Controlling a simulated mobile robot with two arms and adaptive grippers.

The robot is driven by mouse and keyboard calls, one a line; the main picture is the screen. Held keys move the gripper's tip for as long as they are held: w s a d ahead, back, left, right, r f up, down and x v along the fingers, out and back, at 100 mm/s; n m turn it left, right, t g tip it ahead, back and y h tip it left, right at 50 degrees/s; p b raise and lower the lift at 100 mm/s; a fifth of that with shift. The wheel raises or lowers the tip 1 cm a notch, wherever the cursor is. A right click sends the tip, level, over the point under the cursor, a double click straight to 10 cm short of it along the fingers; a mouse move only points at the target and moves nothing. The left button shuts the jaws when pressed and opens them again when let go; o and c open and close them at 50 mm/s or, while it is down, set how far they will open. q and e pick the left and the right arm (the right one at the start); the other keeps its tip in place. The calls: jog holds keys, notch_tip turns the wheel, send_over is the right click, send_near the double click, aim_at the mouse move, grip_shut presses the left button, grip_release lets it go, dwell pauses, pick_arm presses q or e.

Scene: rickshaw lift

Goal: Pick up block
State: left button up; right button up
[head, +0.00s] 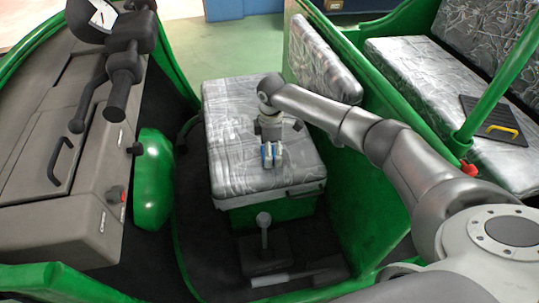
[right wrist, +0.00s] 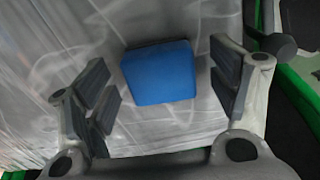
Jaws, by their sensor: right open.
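A blue block (right wrist: 160,72) lies on the silver-grey cushioned seat (right wrist: 130,25) in the right wrist view. My right gripper (right wrist: 163,88) is open, with one finger on each side of the block and a visible gap to both. In the head view the right gripper (head: 271,158) points down over the seat (head: 235,125), and a bit of blue shows at its fingers. Most of the block is hidden there by the gripper. I cannot tell how far the fingertips are above the seat. My left gripper is not in view.
A green panel (head: 345,195) and an upright backrest (head: 322,60) stand right of the seat. A lever (head: 264,230) rises in front of it. A grey dashboard with handlebar (head: 125,75) is at left. A dark board with a yellow handle (head: 492,120) lies on the rear seat.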

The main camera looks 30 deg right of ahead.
jog(key=shift+f, duration=0.5)
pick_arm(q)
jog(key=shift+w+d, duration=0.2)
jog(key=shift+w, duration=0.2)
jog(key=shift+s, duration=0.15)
pick_arm(e)
jog(key=shift+c, duration=0.2)
jog(key=c, duration=1.1)
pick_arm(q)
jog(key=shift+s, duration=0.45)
pick_arm(e)
jog(key=shift+o, duration=0.2)
jog(key=shift+r, duration=0.1)
